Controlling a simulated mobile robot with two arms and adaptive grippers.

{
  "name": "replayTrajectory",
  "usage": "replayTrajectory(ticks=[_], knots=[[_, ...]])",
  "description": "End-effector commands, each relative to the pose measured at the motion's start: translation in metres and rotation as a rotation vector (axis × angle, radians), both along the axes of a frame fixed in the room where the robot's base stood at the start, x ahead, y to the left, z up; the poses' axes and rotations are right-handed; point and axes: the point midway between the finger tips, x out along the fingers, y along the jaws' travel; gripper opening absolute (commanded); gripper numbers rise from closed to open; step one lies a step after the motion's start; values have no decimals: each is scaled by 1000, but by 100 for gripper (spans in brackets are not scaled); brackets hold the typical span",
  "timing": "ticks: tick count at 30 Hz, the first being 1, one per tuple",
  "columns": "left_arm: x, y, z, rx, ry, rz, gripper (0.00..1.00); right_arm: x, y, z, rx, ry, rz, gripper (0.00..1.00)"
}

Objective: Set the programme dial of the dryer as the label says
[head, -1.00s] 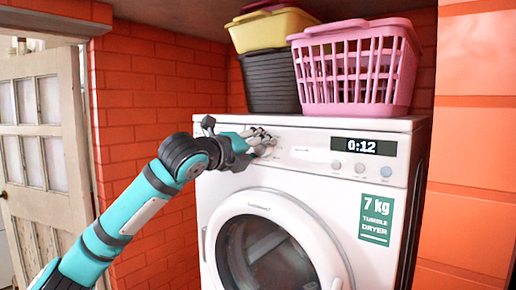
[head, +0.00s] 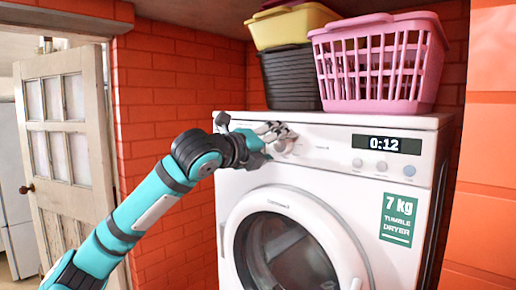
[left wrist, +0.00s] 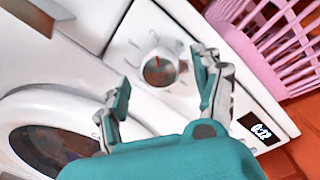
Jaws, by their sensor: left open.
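The white dryer (head: 235,205) stands in a brick alcove. Its programme dial (left wrist: 160,68) is a round knob with a red mark and printed marks around it in the left wrist view. In the head view the dial (head: 284,147) is partly hidden by my gripper. My left gripper (head: 276,135) is open at the panel's left part. In the left wrist view its two fingers (left wrist: 161,66) stand apart on either side of the dial, with no clear contact. A green label (head: 397,219) reads "7 kg TUMBLE DRYER". My right gripper is out of view.
The display (head: 389,145) reads 0:12, with several round buttons (head: 383,165) below it. The round door (head: 287,250) is below the panel. A pink basket (head: 378,68) and stacked yellow and black baskets (head: 290,78) stand on top. A panelled door (head: 65,150) is at left.

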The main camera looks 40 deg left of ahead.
Motion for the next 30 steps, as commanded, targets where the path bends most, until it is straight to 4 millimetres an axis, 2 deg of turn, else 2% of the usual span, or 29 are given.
replayTrajectory(ticks=[6, 12, 18, 30], knots=[[-49, 3, 1, 6, 3, 4, 68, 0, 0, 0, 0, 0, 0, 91], [-84, 4, 3, 4, 3, 4, 68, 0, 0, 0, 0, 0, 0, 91], [-99, 3, 3, 1, 4, 1, 68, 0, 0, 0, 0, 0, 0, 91], [-101, 3, 4, 1, 4, 0, 68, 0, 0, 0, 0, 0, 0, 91]])
